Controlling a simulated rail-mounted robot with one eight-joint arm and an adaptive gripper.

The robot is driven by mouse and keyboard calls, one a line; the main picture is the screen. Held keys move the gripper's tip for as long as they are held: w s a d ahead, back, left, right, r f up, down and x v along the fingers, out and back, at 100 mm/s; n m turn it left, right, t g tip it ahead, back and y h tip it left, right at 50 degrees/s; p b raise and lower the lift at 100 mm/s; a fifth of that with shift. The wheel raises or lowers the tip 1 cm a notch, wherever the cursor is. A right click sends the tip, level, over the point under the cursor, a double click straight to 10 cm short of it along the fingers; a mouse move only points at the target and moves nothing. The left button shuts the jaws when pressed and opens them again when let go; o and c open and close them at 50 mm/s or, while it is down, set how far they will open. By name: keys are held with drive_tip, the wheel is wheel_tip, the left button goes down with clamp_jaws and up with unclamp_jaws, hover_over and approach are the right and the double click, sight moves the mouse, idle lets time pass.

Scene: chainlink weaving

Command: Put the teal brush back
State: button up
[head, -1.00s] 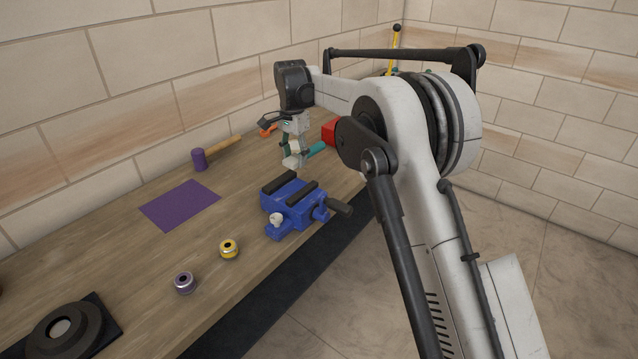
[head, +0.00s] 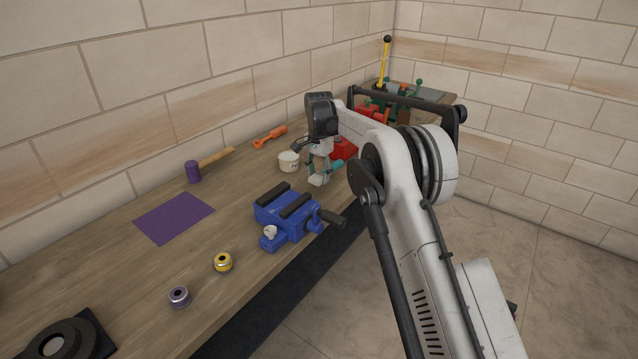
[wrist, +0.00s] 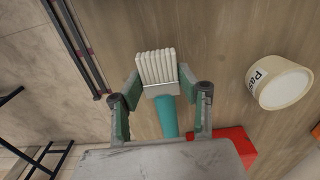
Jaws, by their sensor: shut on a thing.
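The teal brush (wrist: 166,118) has a teal handle and a pale bristle head. In the wrist view it lies between the fingers of my gripper (wrist: 160,88), which are shut on it near the bristle end. In the head view my gripper (head: 319,180) is over the bench beyond the blue vise, and the brush's teal handle (head: 337,165) sticks out to its right. Whether the brush touches the bench cannot be told. A white tub marked with letters like "Pas" (wrist: 278,82) stands to the right in the wrist view; it also shows in the head view (head: 288,162).
A red box (head: 343,149) is close behind my gripper. A blue vise (head: 287,215) stands nearer, by the bench edge. A purple mat (head: 173,218), a mallet (head: 194,172), an orange tool (head: 269,137) and yellow (head: 223,262) and purple (head: 179,297) rings lie on the bench.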

wheel_tip(320, 180, down, 4)
drive_tip(key=shift+r, duration=0.25)
drive_tip(key=shift+f, duration=0.1)
drive_tip(key=shift+c, duration=0.5)
drive_tip(key=o, duration=1.3)
drive_tip(key=shift+c, duration=0.2)
wheel_tip(320, 180, up, 14)
drive_tip(key=shift+w+f, duration=0.2)
drive_tip(key=shift+f, duration=0.05)
drive_tip(key=shift+r, duration=0.1)
